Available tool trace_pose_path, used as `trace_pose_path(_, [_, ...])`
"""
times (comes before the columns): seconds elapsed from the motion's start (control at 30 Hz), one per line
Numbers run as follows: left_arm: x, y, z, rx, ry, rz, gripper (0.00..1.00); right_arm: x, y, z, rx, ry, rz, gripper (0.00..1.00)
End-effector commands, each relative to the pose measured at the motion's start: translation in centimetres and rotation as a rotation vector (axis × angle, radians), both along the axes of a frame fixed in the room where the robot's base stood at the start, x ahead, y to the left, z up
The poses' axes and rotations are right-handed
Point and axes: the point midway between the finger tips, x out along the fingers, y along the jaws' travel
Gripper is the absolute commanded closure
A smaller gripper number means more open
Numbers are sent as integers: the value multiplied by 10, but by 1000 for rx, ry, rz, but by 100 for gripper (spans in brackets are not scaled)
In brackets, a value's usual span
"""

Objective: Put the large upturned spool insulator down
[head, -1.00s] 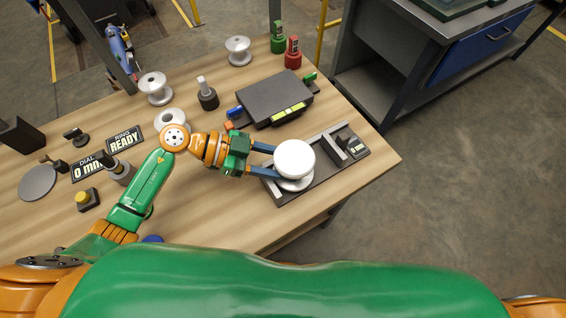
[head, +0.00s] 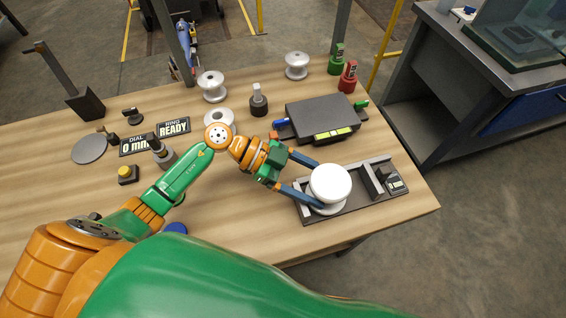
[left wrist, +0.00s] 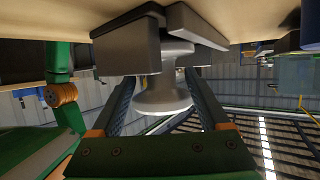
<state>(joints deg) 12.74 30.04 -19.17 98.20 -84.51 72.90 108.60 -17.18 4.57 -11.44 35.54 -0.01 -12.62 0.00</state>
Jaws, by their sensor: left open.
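The large spool insulator (head: 330,184), white and wide-flanged, stands in the dark fixture tray (head: 372,208) at the right of the bench. My left gripper (head: 310,181) is open, with its two blue-grey fingers on either side of the spool. In the left wrist view the grey spool (left wrist: 162,97) sits between the spread fingers, with a visible gap on both sides, against dark blocks of the fixture. The far fingertips are partly hidden behind the spool and the fixture. My right gripper is not in view.
A dark flat box (head: 319,117) sits just behind the fixture. Red (head: 348,78) and green (head: 337,60) posts stand behind it. The front bench top is mostly clear.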

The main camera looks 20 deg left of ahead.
Motion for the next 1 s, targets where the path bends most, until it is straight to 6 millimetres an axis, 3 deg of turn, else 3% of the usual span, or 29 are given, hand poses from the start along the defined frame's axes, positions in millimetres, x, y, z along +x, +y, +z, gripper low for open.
trace_pose_path(0.3, [-2,68,24,6,0,3,21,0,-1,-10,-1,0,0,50])
trace_pose_path(0.5, [-3,98,39,4,-1,2,21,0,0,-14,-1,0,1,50])
trace_pose_path(1.0, [-4,104,43,0,-1,1,21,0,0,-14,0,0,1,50])
